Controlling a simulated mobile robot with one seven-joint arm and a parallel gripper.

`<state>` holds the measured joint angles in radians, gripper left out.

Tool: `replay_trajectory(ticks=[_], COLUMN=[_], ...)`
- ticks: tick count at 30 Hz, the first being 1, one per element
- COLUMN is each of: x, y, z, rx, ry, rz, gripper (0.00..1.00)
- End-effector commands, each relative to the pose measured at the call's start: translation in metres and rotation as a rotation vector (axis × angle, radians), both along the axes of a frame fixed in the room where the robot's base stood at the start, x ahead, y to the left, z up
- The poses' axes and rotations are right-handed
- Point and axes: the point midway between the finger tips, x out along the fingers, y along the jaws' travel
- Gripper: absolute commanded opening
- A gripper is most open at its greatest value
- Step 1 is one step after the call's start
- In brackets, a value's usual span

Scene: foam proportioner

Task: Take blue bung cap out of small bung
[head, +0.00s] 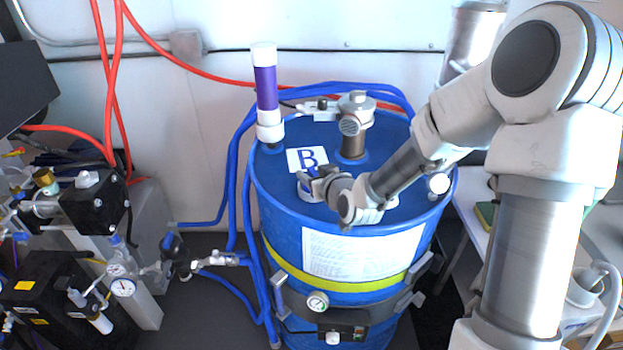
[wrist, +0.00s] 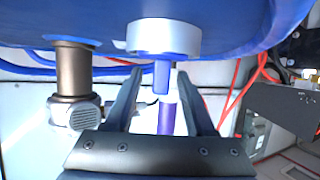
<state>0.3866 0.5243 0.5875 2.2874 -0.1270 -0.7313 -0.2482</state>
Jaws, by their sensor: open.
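The small bung (wrist: 165,38) is a white round collar on the blue drum lid, at the top of the wrist view, which looks upside down. The narrow blue bung cap (wrist: 161,76) sticks out of its middle. My gripper (wrist: 157,82) is open, with one dark finger on each side of the cap and a visible gap on both sides. In the head view my gripper (head: 312,181) is over the near part of the lid, just beside the "B" label. There the collar is partly covered by the gripper, and the cap cannot be made out.
The blue drum (head: 345,240) stands below my arm. A brown metal pump fitting (head: 353,140) rises behind the gripper. A purple-and-white tube (head: 266,90) stands at the lid's left back edge. Blue hoses (head: 235,170) run around the drum. Machinery with gauges (head: 95,215) stands left.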

Motion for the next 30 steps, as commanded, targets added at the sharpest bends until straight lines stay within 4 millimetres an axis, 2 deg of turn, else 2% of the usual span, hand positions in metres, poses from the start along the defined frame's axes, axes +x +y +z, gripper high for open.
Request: replay_trajectory(ticks=[4,13,30], x=[0.0,0.0001,0.0004], y=[-0.0001,-0.0001,-0.0001], z=[0.0,0.0001,0.005], rx=[0.0,0.0,-0.001], ry=[0.0,0.0,-0.002], rz=[0.0,0.0,-0.001], gripper=[0.55,0.01,0.0])
